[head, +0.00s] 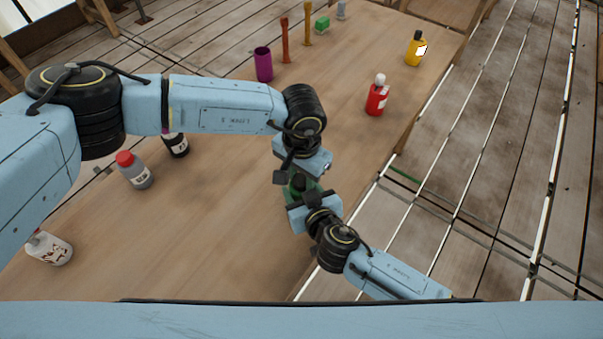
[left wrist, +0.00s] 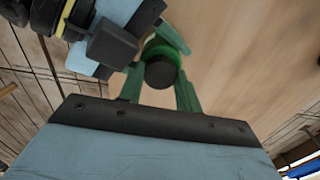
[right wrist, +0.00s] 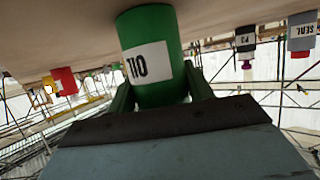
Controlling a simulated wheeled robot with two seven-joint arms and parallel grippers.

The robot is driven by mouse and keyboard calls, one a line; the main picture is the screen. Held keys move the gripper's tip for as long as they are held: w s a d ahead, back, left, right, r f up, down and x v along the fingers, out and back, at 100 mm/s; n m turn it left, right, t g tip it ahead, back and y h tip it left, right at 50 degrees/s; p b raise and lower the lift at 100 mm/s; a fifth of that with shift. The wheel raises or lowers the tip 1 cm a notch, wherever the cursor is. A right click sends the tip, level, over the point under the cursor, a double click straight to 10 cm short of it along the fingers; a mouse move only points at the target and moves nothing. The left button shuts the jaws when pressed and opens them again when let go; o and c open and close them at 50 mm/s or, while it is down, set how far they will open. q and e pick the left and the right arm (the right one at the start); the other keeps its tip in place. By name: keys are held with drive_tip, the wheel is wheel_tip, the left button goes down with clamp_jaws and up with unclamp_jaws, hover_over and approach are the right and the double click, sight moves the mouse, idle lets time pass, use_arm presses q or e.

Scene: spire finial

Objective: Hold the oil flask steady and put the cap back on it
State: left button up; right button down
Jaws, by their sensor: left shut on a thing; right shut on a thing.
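The green oil flask (head: 306,184) is upright and mostly hidden between my two grippers in the head view. My right gripper (right wrist: 160,88) is shut around its body, and the right wrist view shows the flask (right wrist: 150,30) upside down with a white OIL label. The black cap (left wrist: 161,74) shows as a dark disc over the green flask (left wrist: 153,48) in the left wrist view. My left gripper (left wrist: 160,82) is shut on the cap, directly above the flask. The fingers hide the joint, so I cannot tell whether the cap touches the neck.
A red bottle (head: 376,98), a yellow bottle (head: 415,50) and a purple cup (head: 263,64) stand farther back on the wooden table (head: 215,215). A grey bottle with a red cap (head: 135,172), a black bottle (head: 177,146) and a white bottle (head: 50,249) are at left.

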use_arm(q)
drive_tip(key=m, duration=0.6)
drive_tip(key=o, duration=0.8)
drive_tip(key=shift+o, duration=0.8)
drive_tip(key=shift+s+d, duration=0.1)
drive_tip(key=shift+s, duration=0.1)
drive_tip(key=shift+d, duration=0.1)
drive_tip(key=shift+r, duration=2.3)
drive_tip(key=shift+c, duration=0.5)
